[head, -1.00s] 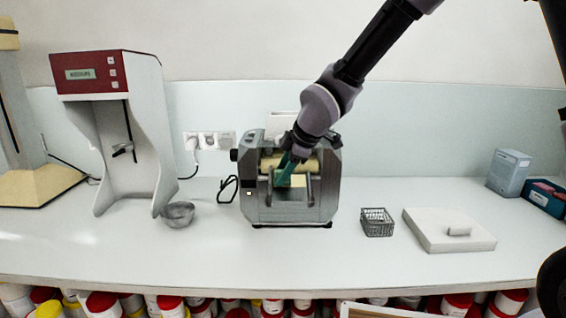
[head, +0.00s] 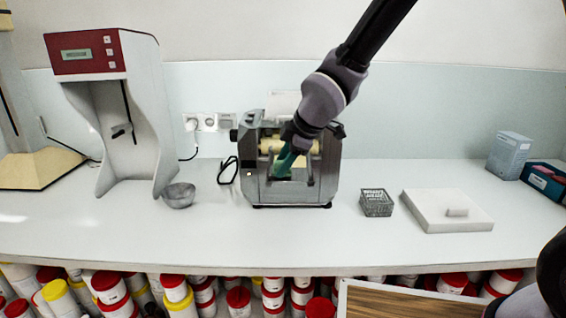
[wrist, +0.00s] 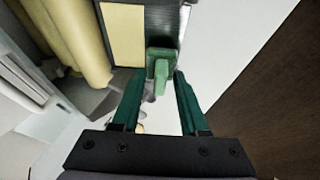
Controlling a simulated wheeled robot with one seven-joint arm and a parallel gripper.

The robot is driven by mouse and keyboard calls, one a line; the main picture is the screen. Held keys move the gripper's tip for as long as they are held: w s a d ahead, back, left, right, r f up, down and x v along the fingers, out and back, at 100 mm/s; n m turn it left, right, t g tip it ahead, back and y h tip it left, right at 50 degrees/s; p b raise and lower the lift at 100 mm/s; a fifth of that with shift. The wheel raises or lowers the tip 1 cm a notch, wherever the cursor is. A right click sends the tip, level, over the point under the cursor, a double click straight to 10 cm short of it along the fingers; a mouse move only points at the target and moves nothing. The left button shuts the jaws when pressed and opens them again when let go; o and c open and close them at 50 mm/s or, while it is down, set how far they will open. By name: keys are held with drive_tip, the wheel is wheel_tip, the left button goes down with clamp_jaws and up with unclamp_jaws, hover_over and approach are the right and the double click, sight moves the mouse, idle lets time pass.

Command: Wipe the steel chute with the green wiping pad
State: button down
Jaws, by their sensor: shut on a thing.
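The mill (head: 325,165) is a grey machine with cream rollers (head: 270,146), standing at the middle of the counter. The steel chute (head: 290,193) appears to be the sloped, open grey part at its front. My gripper (head: 287,165) reaches down from the upper right over the chute, with its green fingers low at the mill's front. In the wrist view, my gripper (wrist: 160,80) is shut on the green wiping pad (wrist: 160,55) by its narrow handle. The pad is beyond the fingertips. Whether it touches the chute I cannot tell.
A small metal bowl (head: 178,195) and a tall red-topped device (head: 120,110) stand left of the mill. A wire basket (head: 376,203) and a white slab (head: 448,211) lie to the right. Several tubs (head: 110,287) fill the space below the counter's front edge.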

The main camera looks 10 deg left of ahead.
drive_tip(key=shift+w+f, duration=0.2)
drive_tip(key=shift+f, duration=0.25)
drive_tip(key=shift+w+a+r, duration=0.15)
drive_tip(key=shift+w+r, duration=0.15)
drive_tip(key=shift+w, duration=0.25)
drive_tip(key=shift+w+a+r, duration=0.1)
drive_tip(key=shift+w+r, duration=0.2)
drive_tip(key=shift+w, duration=0.2)
drive_tip(key=shift+w+a+r, duration=0.15)
drive_tip(key=shift+w+r, duration=0.05)
drive_tip(key=shift+w, duration=0.35)
drive_tip(key=shift+w+a+r, duration=0.15)
drive_tip(key=shift+w+r, duration=0.05)
drive_tip(key=shift+w, duration=0.35)
drive_tip(key=shift+s+d+f, duration=0.2)
drive_tip(key=shift+s+f, duration=0.15)
drive_tip(key=shift+s, duration=0.4)
drive_tip(key=shift+s+d+f, duration=0.15)
drive_tip(key=shift+s+f, duration=0.25)
drive_tip(key=shift+s, duration=0.3)
drive_tip(key=shift+s+d+f, duration=0.2)
drive_tip(key=shift+s+f, duration=0.15)
drive_tip(key=shift+s, duration=0.4)
drive_tip(key=shift+s+d+r, duration=0.1)
drive_tip(key=shift+s+r, duration=0.1)
drive_tip(key=shift+r, duration=1.4)
drive_tip(key=shift+s+r, duration=0.15)
drive_tip(key=shift+r, duration=1.45)
drive_tip(key=shift+s+r, duration=0.2)
drive_tip(key=shift+r, duration=0.55)
